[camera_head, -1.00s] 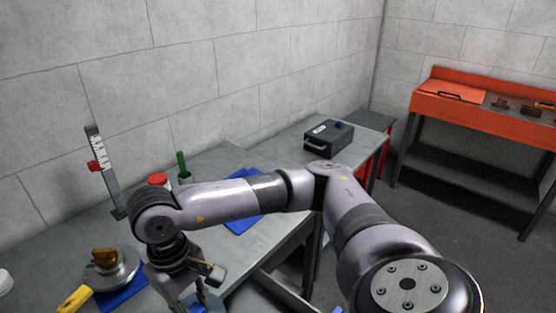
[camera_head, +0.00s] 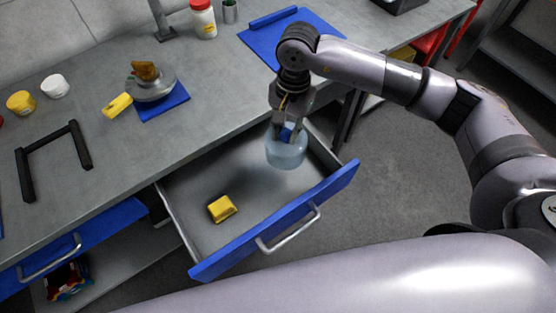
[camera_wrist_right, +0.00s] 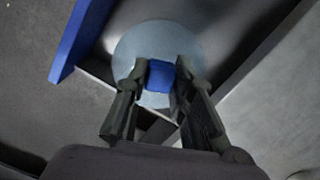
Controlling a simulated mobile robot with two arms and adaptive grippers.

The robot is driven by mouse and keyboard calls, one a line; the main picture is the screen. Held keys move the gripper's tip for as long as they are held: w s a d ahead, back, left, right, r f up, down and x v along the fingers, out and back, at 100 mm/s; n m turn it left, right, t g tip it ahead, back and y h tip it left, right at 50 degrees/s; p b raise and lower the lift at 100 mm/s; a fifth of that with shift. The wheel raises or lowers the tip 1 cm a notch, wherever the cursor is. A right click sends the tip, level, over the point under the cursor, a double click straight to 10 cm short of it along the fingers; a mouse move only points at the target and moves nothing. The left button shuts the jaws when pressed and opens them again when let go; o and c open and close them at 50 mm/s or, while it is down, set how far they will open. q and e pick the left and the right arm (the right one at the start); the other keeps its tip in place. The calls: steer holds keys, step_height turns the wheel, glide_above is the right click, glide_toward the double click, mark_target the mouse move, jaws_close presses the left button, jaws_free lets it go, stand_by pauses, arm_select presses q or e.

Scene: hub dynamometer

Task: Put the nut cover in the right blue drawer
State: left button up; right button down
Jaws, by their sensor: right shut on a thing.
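The nut cover (camera_head: 287,152) looks like a clear, pale blue dome with a blue knob on top. My right gripper (camera_head: 287,132) is shut on the knob, which also shows between the fingers in the right wrist view (camera_wrist_right: 160,76). The cover hangs over the back right part of the open right blue drawer (camera_head: 290,225); whether it touches the drawer floor I cannot tell. The drawer has a grey inside, a blue front and a silver handle. My left gripper is out of view.
A yellow block (camera_head: 222,208) lies on the drawer floor, left of the cover. Another blue drawer (camera_head: 75,245) is at the left. On the grey workbench (camera_head: 110,150) stand a metal disc (camera_head: 150,84) on a blue mat, a black handle frame (camera_head: 52,160) and a white red-lidded jar (camera_head: 203,20).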

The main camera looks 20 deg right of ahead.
step_height(320, 180, down, 14)
steer(key=shift+r+p, duration=0.25)
steer(key=shift+p, duration=0.55)
steer(key=shift+f, duration=0.1)
steer(key=c, duration=1.4)
jaws_free()
steer(key=shift+o, duration=0.2)
